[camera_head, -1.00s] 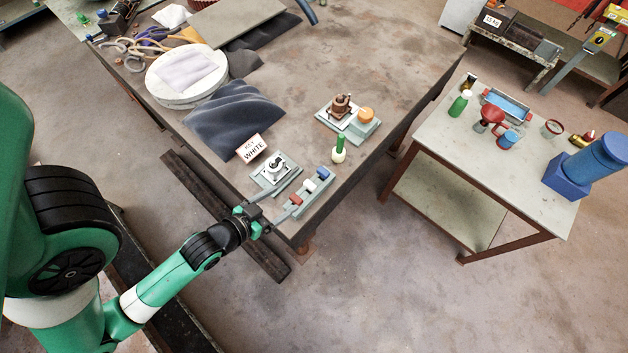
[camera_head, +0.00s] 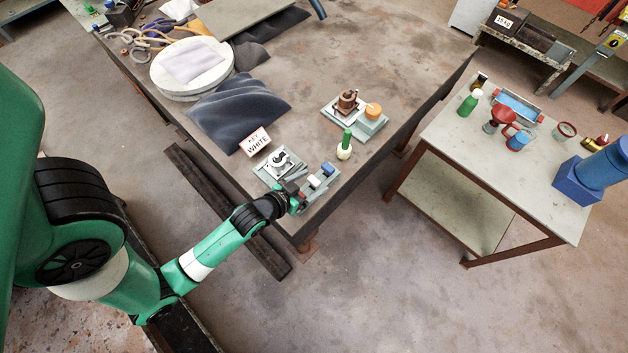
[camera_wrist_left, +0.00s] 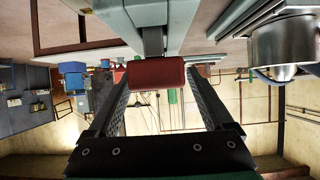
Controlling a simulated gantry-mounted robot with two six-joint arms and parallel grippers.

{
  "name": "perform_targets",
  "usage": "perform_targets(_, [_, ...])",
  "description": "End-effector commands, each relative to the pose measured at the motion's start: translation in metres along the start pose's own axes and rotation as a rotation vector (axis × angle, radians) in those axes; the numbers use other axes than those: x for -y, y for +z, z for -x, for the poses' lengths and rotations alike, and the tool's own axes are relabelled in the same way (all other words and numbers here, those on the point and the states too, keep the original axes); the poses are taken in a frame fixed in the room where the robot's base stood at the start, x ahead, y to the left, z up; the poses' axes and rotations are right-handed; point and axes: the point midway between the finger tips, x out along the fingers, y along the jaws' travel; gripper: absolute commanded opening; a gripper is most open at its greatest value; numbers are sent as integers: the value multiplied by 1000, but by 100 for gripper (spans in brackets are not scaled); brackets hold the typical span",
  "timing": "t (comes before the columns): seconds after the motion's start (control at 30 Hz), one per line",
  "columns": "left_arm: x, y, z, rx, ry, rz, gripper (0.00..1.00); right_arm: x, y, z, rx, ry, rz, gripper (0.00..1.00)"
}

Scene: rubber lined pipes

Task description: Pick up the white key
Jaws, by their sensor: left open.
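A row of keys stands on a grey rack at the table's near corner in the head view. The white key (camera_head: 314,181) is in the middle and the blue key (camera_head: 328,168) is at the far end. The red key (camera_wrist_left: 156,74) is between the fingers of my left gripper (camera_wrist_left: 158,82) in the left wrist view, with gaps at both sides. The gripper (camera_head: 297,198) is open at the red-key end of the rack, partly hiding it in the head view. My right gripper is not in view.
A sign reading KEY WHITE (camera_head: 254,141) stands behind a round switch on a plate (camera_head: 279,159), left of the rack. A green-topped bottle (camera_head: 345,145) and a plate with an orange knob (camera_head: 373,110) are farther back. The table's middle is clear.

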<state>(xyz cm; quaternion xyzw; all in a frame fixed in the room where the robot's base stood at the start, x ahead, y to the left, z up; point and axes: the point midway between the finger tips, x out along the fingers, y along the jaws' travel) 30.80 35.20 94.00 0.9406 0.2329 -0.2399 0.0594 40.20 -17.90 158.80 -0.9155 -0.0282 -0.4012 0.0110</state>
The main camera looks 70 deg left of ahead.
Motion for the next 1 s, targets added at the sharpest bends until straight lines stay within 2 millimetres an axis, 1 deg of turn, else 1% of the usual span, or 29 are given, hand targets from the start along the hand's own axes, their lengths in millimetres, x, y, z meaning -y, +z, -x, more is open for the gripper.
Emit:
perform_targets(0.07, [0,0,0,0,0,0,85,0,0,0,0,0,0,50])
perform_targets(0.1, [0,0,1,0,0,0,83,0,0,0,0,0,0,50])
perform_targets(0.27, [0,0,1,0,0,0,54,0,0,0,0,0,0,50])
perform_targets(0.3, [0,0,1,0,0,0,47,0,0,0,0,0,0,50])
perform_targets(0.37, [0,0,1,0,0,0,36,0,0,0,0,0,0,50])
perform_targets(0.5, [0,0,1,0,0,0,11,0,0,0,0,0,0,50])
perform_targets(0.57, [0,0,1,0,0,0,0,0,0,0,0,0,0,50])
perform_targets(0.87, [0,-1,2,0,0,0,0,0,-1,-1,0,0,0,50])
perform_targets(1.0, [0,-9,6,0,1,-1,0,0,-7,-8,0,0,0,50])
